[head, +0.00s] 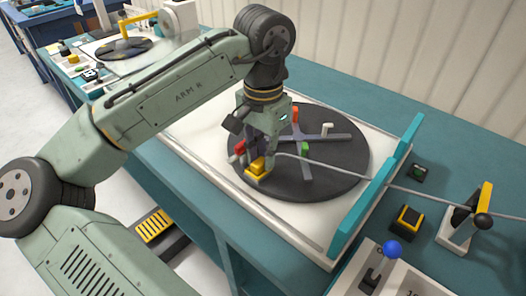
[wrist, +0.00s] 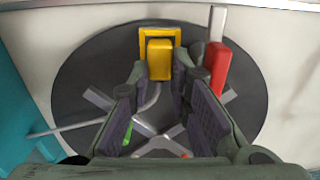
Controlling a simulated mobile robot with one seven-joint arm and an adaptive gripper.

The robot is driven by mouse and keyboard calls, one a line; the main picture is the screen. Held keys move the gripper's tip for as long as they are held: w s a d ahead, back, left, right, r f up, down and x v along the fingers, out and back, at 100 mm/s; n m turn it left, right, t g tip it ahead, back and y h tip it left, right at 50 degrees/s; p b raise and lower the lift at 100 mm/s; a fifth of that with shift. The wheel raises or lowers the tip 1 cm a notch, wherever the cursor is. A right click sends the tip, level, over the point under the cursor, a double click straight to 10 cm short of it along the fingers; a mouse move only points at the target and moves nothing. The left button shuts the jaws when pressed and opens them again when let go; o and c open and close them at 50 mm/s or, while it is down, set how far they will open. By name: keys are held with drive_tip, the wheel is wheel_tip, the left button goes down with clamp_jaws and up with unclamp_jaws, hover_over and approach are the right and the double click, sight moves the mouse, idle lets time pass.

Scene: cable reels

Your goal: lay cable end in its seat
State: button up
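The cable end is a yellow block (wrist: 159,62) with a grey cable running from it. My gripper (head: 262,150) points down over the near-left edge of the dark reel disc (head: 345,175). The seat is a yellow square frame (wrist: 160,31) at the disc's edge. The block lines up inside the frame's outline; I cannot tell whether it is fully down. The fingers hide part of the frame. In the head view the cable (head: 345,166) runs right across the disc.
A red block (wrist: 217,70) stands close beside the seat. Green (head: 305,148) and orange (head: 295,114) posts stand on the grey cross. A teal rail (head: 375,190) borders the tray on the right.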

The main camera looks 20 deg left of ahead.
drive_tip(key=o, duration=0.5)
drive_tip(key=shift+o, duration=0.2)
idle(0.4)
drive_tip(key=shift+a+r, duration=0.1)
drive_tip(key=shift+r, duration=0.15)
idle(0.4)
drive_tip(key=shift+o, duration=0.3)
drive_tip(key=shift+r+p, duration=0.85)
drive_tip(key=shift+p, duration=0.2)
wheel_tip(320, 180, up, 6)
drive_tip(key=p, duration=0.5)
drive_tip(key=shift+p, duration=0.35)
